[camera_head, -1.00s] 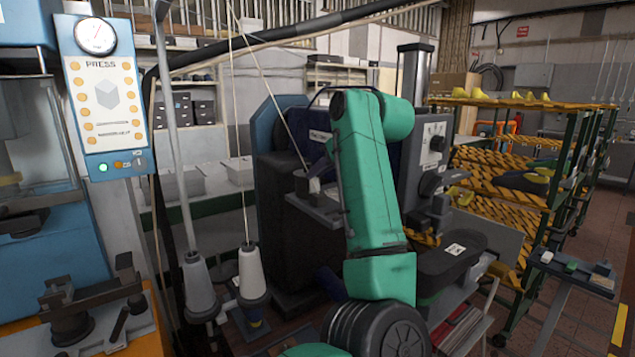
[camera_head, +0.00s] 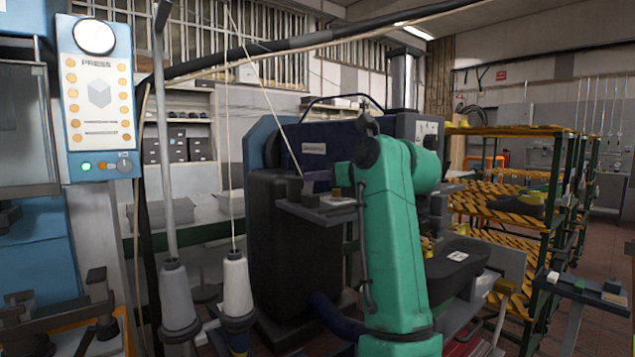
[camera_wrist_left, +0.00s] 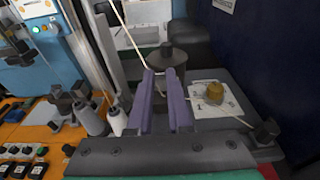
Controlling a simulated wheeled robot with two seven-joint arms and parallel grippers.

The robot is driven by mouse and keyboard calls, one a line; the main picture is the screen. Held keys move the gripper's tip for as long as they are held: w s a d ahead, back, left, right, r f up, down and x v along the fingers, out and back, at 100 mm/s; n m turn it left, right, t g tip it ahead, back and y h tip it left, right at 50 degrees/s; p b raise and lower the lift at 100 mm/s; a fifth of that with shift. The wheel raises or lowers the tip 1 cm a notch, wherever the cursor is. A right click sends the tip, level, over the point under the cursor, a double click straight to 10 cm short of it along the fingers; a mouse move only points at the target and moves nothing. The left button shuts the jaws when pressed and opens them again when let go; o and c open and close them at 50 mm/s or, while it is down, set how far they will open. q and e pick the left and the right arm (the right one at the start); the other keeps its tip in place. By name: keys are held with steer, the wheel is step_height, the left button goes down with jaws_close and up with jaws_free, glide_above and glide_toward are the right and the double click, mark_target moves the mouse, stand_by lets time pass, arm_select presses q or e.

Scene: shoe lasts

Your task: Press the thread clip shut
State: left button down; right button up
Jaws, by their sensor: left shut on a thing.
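My left gripper (camera_wrist_left: 164,78) shows in the left wrist view with two purple fingers close together. In the head view its purple fingers (camera_head: 320,176) are partly hidden by my green arm. The fingers are shut on the thread clip (camera_wrist_left: 168,56), a dark upright piece with a round top just at and beyond the fingertips. In the head view the clip (camera_head: 295,188) stands at the left end of a small grey shelf. A pale thread (camera_head: 268,92) slants down from above to the clip. The clip's gripped faces are hidden. My right gripper is not in view.
A white card with a brass knob (camera_wrist_left: 214,92) lies on the shelf beside the fingers. The dark machine (camera_head: 280,245) rises close by. Thread cones (camera_head: 236,285) stand to the left, near a blue press panel (camera_head: 98,100). Racks (camera_head: 510,200) stand at right.

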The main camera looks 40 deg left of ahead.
arm_select(q)
steer(key=shift+r, duration=0.15)
steer(key=c, duration=0.8)
jaws_free()
steer(key=shift+c, duration=0.2)
steer(key=shift+d, duration=0.1)
steer(key=shift+s+d, duration=0.1)
steer(key=shift+d, duration=0.3)
steer(key=b+v, duration=0.2)
steer(key=v, duration=1.1)
steer(key=shift+s+d, duration=0.15)
steer(key=shift+d, duration=0.1)
